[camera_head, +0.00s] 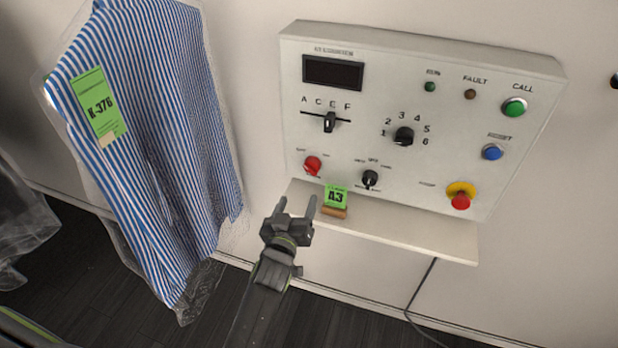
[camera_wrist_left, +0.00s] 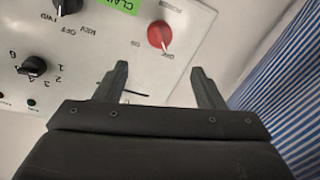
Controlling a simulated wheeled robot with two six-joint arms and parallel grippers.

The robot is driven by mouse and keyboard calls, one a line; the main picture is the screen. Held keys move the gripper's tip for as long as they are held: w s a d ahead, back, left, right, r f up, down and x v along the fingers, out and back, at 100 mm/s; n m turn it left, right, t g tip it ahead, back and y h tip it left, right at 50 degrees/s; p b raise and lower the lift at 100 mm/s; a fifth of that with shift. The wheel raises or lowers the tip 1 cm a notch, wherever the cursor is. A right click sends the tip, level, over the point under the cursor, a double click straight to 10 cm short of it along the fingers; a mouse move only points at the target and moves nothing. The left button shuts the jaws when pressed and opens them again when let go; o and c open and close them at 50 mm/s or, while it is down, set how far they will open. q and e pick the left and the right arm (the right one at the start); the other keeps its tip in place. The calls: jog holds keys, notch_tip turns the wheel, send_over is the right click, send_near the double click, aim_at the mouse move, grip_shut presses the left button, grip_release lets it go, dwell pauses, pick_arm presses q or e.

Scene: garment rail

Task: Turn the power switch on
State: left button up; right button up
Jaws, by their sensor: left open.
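The power switch is a red rotary knob (camera_head: 312,165) at the lower left of the white control panel (camera_head: 290,90). My right gripper is not in view.
Other controls include a black selector (camera_head: 370,179), a slider (camera_head: 329,122) and a red emergency button (camera_head: 461,200). A bagged striped shirt (camera_head: 160,110) hangs at left.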

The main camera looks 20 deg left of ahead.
pick_arm(q)
jog(key=b, duration=0.3)
send_near(310, 171)
jog(key=w, duration=0.2)
jog(key=w+b, duration=0.1)
jog(key=w, duration=0.2)
jog(key=w+b, duration=0.1)
jog(key=w, duration=0.2)
jog(key=shift+w+a+b, duration=0.2)
jog(key=shift+a+b, duration=0.05)
jog(key=shift+b, duration=0.05)
jog(key=shift+w+a+r, duration=0.1)
jog(key=shift+w, duration=0.4)
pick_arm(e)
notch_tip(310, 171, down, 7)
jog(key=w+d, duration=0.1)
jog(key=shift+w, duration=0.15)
pick_arm(q)
jog(key=shift+c, duration=0.3)
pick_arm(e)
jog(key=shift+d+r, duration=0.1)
pick_arm(q)
jog(key=c, duration=0.9)
